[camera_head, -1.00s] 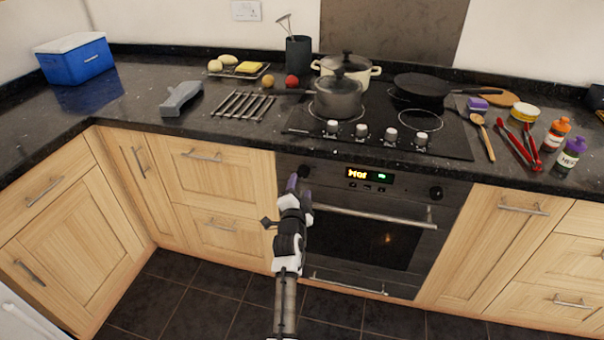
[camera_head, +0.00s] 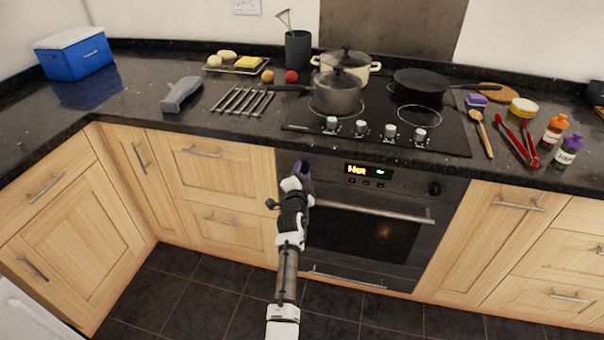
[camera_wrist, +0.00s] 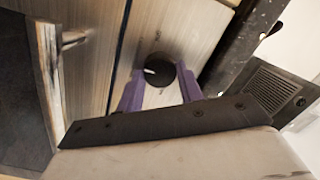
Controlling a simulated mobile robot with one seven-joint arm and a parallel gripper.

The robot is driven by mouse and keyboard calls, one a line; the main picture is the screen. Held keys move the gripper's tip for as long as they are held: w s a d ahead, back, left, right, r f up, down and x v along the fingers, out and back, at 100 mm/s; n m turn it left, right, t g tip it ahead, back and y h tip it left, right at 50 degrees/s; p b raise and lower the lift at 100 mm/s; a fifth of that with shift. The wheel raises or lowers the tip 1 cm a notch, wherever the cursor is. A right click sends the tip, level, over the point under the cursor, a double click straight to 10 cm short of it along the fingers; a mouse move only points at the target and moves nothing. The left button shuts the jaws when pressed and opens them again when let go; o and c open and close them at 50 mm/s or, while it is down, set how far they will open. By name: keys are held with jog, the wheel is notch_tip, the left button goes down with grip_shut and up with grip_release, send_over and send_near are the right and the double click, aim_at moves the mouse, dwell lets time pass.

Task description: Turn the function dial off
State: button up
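The oven (camera_head: 360,235) has a dark control panel with a lit display (camera_head: 368,171) that reads "Hot" in orange, with a green mark beside it. One black dial (camera_head: 435,188) is at the panel's right end. My gripper (camera_head: 302,168) is at the panel's left end and hides what is there in the head view. In the wrist view, a round black dial (camera_wrist: 159,71) with a white mark shows between my gripper's two purple fingers (camera_wrist: 160,80). The fingers are apart, one on each side of the dial. I cannot tell whether they touch it.
The oven handle (camera_head: 375,212) runs just below the panel. Several hob knobs (camera_head: 390,131) stand on the cooktop above. A saucepan (camera_head: 336,95) and a frying pan (camera_head: 420,82) are on the hob. The floor (camera_head: 200,300) in front of the cabinets looks clear.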

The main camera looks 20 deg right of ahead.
jog(key=c, duration=0.4)
